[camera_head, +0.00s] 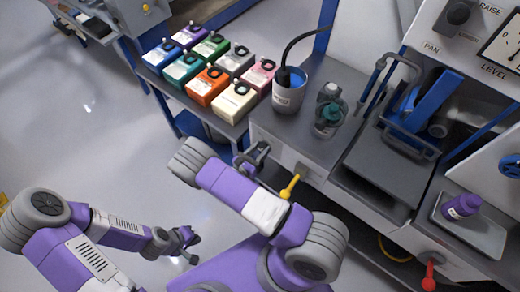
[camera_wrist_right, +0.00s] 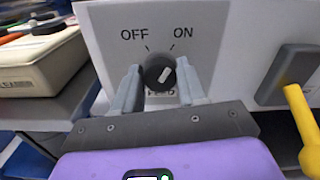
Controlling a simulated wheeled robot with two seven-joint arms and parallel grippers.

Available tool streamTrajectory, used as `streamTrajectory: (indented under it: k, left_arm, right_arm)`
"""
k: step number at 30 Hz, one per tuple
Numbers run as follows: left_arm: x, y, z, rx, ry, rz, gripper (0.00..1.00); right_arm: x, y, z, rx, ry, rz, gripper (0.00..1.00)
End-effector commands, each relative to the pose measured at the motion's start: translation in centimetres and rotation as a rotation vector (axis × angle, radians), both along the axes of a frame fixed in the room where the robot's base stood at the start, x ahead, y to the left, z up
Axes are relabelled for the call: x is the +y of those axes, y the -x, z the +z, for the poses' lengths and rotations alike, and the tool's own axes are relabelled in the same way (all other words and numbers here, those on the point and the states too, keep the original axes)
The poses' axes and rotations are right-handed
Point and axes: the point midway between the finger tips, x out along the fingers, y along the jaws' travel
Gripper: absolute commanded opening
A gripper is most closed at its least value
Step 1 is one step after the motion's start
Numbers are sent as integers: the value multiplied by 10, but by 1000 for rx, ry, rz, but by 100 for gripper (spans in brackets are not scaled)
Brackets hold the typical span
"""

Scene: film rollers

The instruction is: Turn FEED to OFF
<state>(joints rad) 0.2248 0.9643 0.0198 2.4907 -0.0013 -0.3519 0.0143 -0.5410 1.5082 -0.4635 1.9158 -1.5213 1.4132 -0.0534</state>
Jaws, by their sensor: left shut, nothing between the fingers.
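The FEED knob (camera_wrist_right: 160,73) is a round black dial on a pale panel in the right wrist view. OFF is printed at its upper left and ON at its upper right. Its white mark slants up to the right, toward ON. The FEED label under it is partly covered. My right gripper (camera_wrist_right: 160,88) is open, with one finger on each side of the knob; I cannot tell whether they touch it. In the head view my right gripper (camera_head: 254,156) is at the cabinet front, and the knob is not distinguishable there. My left gripper (camera_head: 190,240) is shut and empty, low over the floor.
A yellow lever (camera_head: 290,187) sticks out right of the knob and shows in the wrist view (camera_wrist_right: 304,125). Several coloured boxes (camera_head: 206,86) stand on the side table at the left. A red lever (camera_head: 429,274) is at the lower right. Open floor lies left.

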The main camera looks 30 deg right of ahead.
Motion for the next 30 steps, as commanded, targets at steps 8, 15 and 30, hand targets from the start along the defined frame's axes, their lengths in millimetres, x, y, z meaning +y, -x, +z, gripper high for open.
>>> streamTrajectory:
  k: [8,15,30]
  left_arm:
    - [0,0,0,0,0,0,0]
    - [0,0,1,0,0,0,0]
    - [0,0,9,0,0,0,0]
  right_arm:
    - [0,0,0,1,0,0,9]
    - [0,0,0,39,16,0,9]
    - [1,-1,0,390,161,0,9]
